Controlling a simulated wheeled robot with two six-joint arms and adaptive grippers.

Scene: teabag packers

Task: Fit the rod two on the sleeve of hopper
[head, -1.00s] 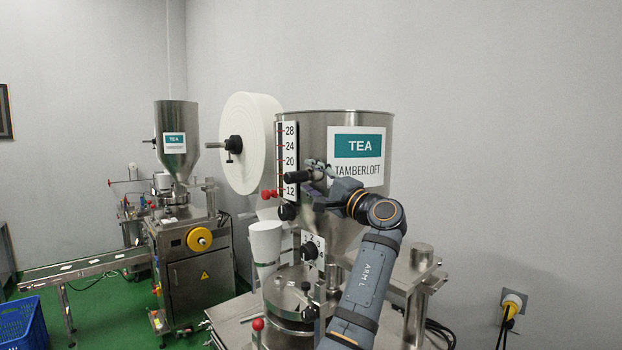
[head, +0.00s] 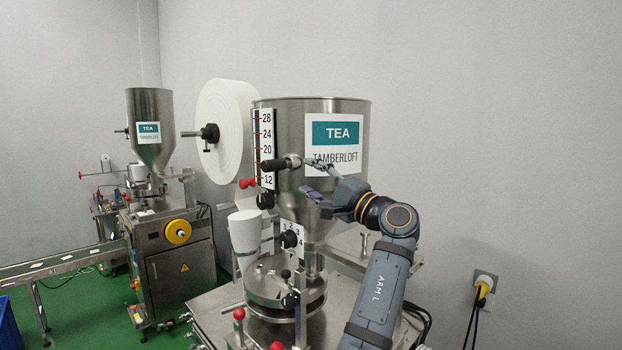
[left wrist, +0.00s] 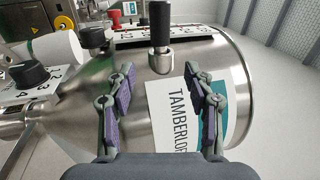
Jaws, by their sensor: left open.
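The steel hopper (head: 290,120) carries a TEA TAMBERLOFT label. A short black rod (head: 274,164) lies level in front of its scale, its right end meeting a bright metal sleeve (head: 293,161) at the hopper wall. In the left wrist view the black rod (left wrist: 159,22) and metal sleeve (left wrist: 161,60) are in line and appear joined; how deep the rod sits is hidden. My left gripper (head: 308,177) is open, just right of the sleeve. In the wrist view its fingers (left wrist: 160,78) stand apart on either side, with nothing between their pads. My right gripper is not in view.
A black dial (head: 291,239) sits below. A white paper roll (head: 222,150) is behind left. Free air lies right of the hopper, before the wall.

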